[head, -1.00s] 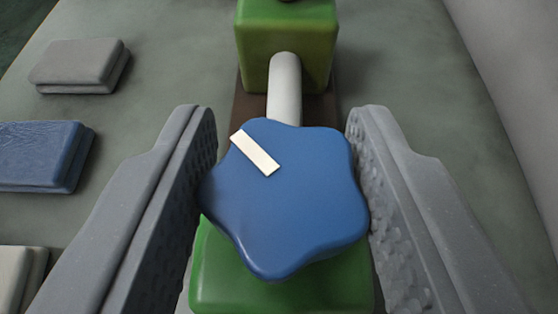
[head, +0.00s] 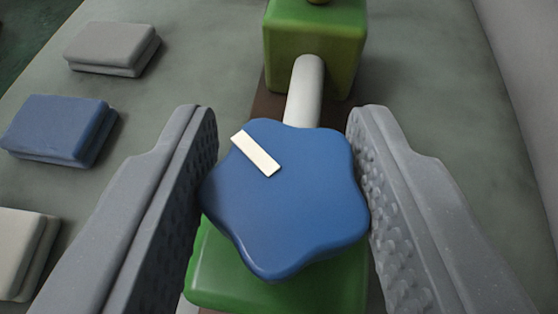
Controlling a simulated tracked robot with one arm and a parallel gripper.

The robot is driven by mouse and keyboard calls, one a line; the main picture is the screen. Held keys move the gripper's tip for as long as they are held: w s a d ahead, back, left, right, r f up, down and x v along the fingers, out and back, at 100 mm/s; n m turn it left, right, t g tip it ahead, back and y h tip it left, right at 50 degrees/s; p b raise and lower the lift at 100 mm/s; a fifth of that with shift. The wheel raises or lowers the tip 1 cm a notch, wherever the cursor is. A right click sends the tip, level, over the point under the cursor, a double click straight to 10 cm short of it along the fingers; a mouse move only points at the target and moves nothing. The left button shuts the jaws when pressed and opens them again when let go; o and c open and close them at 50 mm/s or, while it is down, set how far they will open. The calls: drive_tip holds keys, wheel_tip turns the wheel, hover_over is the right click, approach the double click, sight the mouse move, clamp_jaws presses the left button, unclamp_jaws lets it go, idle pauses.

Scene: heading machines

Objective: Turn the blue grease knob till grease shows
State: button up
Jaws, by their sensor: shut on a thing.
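The blue grease knob (head: 285,205) is a lobed disc with a white marker bar near its upper left edge. It sits over a green block (head: 215,280), in the middle of the head view. My gripper (head: 283,190) is shut on the knob, with one grey ribbed finger at its left edge and one at its right. A pale pipe (head: 305,92) runs from behind the knob to a second green block (head: 315,48). I see no grease.
On the left, a grey pad (head: 110,46), a blue pad (head: 58,128) and a pale pad (head: 22,250) lie on the grey-green surface. A light grey wall (head: 525,80) rises at the right. A dark brown strip (head: 268,108) lies under the pipe.

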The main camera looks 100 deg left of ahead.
drive_tip(key=shift+w+a+r, duration=0.1)
drive_tip(key=shift+r, duration=0.1)
drive_tip(key=o, duration=1)
drive_tip(key=shift+c, duration=0.2)
drive_tip(key=shift+f, duration=0.1)
drive_tip(key=shift+f, duration=0.1)
drive_tip(key=shift+r+t, duration=0.2)
drive_tip(key=shift+t, duration=0.1)
drive_tip(key=shift+m+p, duration=0.35)
drive_tip(key=shift+m, duration=0.05)
drive_tip(key=shift+d+m+t+p, duration=0.2)
drive_tip(key=shift+m+t+p, duration=0.2)
drive_tip(key=shift+t, duration=0.3)
drive_tip(key=shift+m+t, duration=0.3)
